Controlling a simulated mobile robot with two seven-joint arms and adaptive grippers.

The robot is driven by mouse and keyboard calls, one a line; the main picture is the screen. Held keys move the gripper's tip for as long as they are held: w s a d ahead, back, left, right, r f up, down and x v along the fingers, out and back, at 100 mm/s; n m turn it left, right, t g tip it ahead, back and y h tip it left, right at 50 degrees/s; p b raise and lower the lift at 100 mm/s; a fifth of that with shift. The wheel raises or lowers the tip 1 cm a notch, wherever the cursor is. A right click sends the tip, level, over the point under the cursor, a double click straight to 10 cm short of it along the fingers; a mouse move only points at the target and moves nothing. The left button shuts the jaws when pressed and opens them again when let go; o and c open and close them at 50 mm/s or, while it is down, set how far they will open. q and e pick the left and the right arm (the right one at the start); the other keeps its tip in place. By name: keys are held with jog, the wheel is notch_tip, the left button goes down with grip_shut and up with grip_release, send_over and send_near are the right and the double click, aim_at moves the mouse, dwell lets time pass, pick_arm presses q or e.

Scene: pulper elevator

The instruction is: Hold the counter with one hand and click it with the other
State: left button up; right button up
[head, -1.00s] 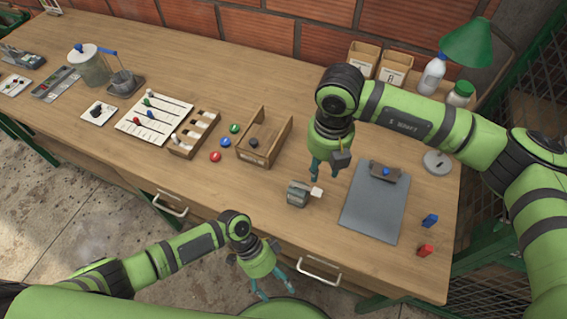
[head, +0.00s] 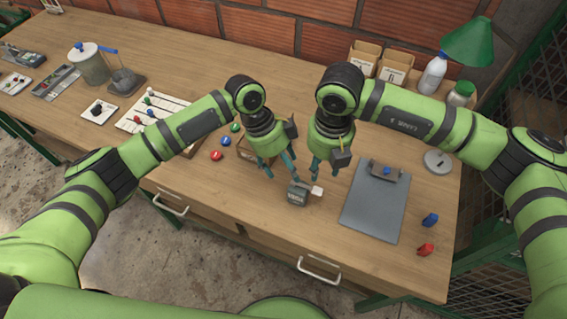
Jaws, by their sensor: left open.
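The counter (head: 297,195) is a small grey device with a dark display strip on its near face. It stands on the wooden table left of the clipboard, and a small white piece (head: 317,191) shows at its right side. My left gripper (head: 281,178) is open, with its fingers just behind and left of the counter; whether a finger touches it I cannot tell. My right gripper (head: 323,174) hangs above and behind the white piece, its fingers apart and empty.
A grey clipboard (head: 374,208) lies right of the counter, with blue (head: 430,219) and red (head: 425,249) pieces beyond it. My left arm partly covers a wooden tray and a white board (head: 130,124). The table in front of the counter is clear.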

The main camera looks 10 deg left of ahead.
aim_at(292, 183)
pick_arm(q)
jog(key=x, duration=0.6)
jog(key=shift+d+f, duration=0.1)
jog(key=shift+f, duration=0.15)
jog(key=c, duration=0.9)
jog(key=shift+s, duration=0.2)
jog(key=c, duration=0.4)
pick_arm(e)
jog(key=shift+s, duration=0.1)
